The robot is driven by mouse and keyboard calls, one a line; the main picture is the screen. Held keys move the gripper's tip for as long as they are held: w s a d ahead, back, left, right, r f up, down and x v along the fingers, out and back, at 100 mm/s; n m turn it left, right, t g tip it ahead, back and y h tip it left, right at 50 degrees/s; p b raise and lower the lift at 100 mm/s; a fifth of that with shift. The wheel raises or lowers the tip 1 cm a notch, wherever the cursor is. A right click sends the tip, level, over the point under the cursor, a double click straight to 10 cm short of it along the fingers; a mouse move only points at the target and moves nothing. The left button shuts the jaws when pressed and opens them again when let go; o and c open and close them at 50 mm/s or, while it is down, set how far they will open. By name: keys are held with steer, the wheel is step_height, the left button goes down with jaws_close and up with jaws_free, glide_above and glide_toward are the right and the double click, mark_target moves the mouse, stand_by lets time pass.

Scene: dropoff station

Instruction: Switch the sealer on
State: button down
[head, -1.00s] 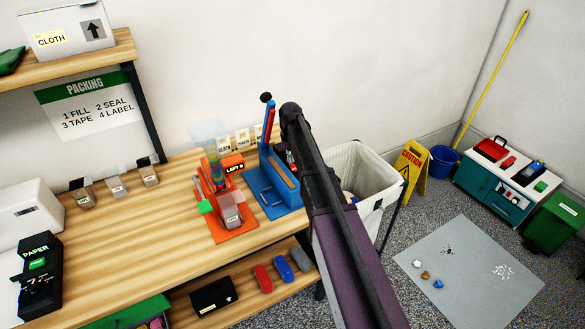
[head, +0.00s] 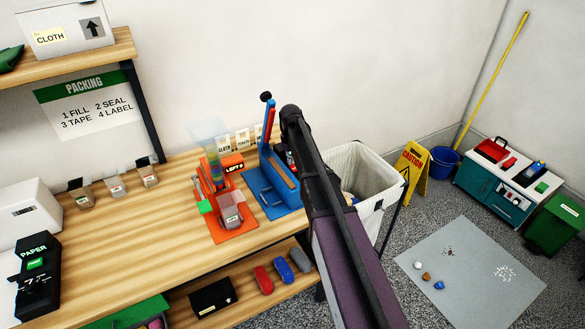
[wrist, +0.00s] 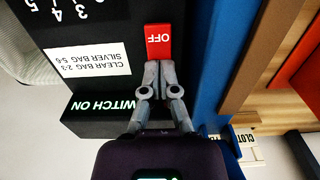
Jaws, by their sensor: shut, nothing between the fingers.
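The sealer (head: 272,188) is a blue device with a raised blue and red lever, standing on the wooden bench in the head view. In the wrist view its black control box carries a red switch (wrist: 159,38) marked OFF. A label reading "WITCH ON" (wrist: 105,106), partly hidden, is on the box's edge. My gripper (wrist: 159,75) is shut and empty, its fingertips right at the switch's near edge. I cannot tell whether they touch it. In the head view my arm hides most of the gripper and the switch.
An orange stand (head: 233,235) with a small bag is left of the sealer. A white bin (head: 375,213) stands at the bench's right end, with a yellow caution sign (head: 412,172) beyond. A brown and blue part of the sealer (wrist: 250,55) flanks the gripper's right side.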

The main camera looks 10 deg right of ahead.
steer(key=shift+f, duration=0.15)
steer(key=shift+r+p, duration=3.45)
steer(key=shift+r, duration=0.1)
steer(key=shift+s, duration=0.1)
steer(key=s+m, duration=0.3)
steer(key=s, duration=2.6)
steer(key=shift+m, duration=0.3)
steer(key=shift+d, duration=0.2)
